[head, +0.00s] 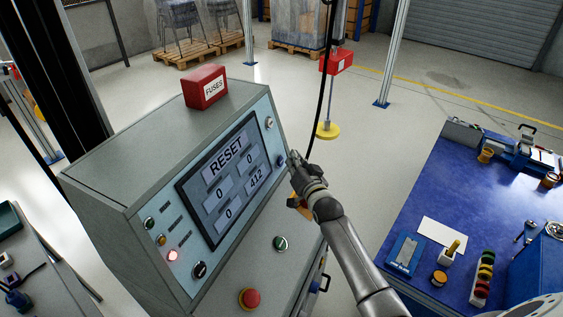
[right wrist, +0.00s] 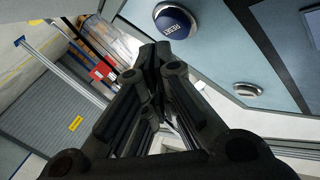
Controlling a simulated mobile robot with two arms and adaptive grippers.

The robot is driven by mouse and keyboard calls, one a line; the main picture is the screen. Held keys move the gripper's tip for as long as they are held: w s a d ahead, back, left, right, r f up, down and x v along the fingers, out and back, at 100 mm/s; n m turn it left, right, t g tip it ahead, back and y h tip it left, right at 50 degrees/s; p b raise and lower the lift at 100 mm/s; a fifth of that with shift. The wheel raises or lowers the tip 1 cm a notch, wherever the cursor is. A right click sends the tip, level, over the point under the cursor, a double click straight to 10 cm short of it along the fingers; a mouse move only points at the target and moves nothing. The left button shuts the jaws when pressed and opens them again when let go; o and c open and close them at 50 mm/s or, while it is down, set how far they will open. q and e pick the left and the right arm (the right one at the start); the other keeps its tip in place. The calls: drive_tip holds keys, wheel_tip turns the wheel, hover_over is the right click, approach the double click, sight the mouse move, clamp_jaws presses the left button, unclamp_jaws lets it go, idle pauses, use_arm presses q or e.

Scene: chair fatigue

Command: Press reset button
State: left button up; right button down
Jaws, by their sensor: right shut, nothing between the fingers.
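A grey control console (head: 130,165) stands at the left, with a tilted light-blue panel. Its screen (head: 222,180) reads RESET, with 0, 0, 0 and 412 below. The round blue reset button (right wrist: 175,22) shows in the right wrist view, labelled RESET. In the head view the button (head: 282,161) sits at the panel's right edge, partly hidden by my gripper. My right gripper (head: 293,158) is shut and empty, its tips just beside the button. In the wrist view the fingertips (right wrist: 154,54) appear close below the button; contact cannot be told. My left gripper is out of view.
A red fuses box (head: 204,87) sits on top of the console. A blue workbench (head: 440,200) with tools stands at the right. A cable hangs behind my gripper.

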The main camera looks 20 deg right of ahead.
idle(0.7)
drive_tip(key=shift+w+a+f, duration=0.1)
drive_tip(key=shift+w+a, duration=0.2)
drive_tip(key=shift+w, duration=0.05)
drive_tip(key=shift+w+a+f, duration=0.1)
drive_tip(key=shift+w+a, duration=0.1)
drive_tip(key=shift+a, duration=0.05)
idle(0.9)
drive_tip(key=shift+d, duration=0.1)
drive_tip(key=shift+s+d+r+p, duration=0.2)
drive_tip(key=shift+s+d+p, duration=0.2)
drive_tip(key=shift+s, duration=0.15)
drive_tip(key=s+d+p, duration=0.1)
drive_tip(key=s+d+r+p, duration=0.1)
drive_tip(key=s+d+p, duration=0.1)
drive_tip(key=shift+s+d+r, duration=0.1)
drive_tip(key=shift+s+d, duration=0.05)
drive_tip(key=shift+s, duration=0.15)
